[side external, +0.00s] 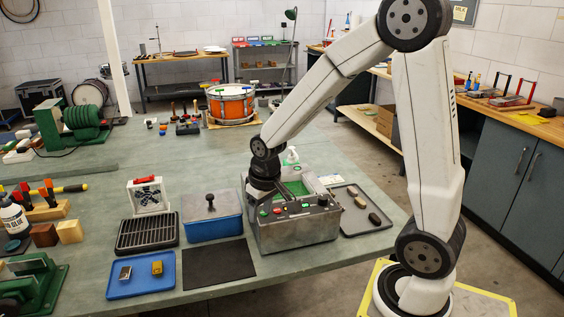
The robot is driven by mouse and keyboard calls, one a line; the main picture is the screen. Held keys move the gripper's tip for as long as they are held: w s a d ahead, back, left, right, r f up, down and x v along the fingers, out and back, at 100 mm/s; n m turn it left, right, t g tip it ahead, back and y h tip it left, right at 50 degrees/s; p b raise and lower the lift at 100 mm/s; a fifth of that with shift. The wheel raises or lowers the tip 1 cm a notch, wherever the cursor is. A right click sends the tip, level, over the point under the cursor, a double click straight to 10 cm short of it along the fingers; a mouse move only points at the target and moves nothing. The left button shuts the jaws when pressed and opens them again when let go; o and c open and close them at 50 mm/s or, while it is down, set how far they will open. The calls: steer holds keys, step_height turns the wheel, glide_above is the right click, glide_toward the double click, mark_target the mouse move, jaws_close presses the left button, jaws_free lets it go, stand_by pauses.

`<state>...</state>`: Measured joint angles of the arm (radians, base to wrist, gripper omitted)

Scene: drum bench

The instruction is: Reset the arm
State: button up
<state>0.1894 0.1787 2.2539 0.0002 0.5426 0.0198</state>
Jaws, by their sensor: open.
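My gripper (264,192) hangs from the end of my arm, pointing down at the left part of the grey metal machine (296,232). The machine has a front panel with coloured buttons and a green interior (296,187). The gripper's dark body is seen behind the panel's upper left edge. Its fingertips are small and mostly hidden there, and I see nothing held in it. I cannot tell whether it touches the machine.
A blue bin with a knobbed lid (211,216), a black rack (148,233) and a blue tray (141,276) stand left of the machine. A dark tray with several stones (378,227) lies right. An orange drum (231,104) stands behind. The dark mat (218,263) is bare.

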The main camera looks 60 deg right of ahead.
steer(key=s+a+f+n, duration=0.1)
steer(key=s+a+n, duration=0.1)
steer(key=s+a, duration=0.4)
steer(key=shift+s+a+f+t, duration=0.3)
steer(key=shift+s+a+f, duration=0.1)
steer(key=shift+s, duration=0.2)
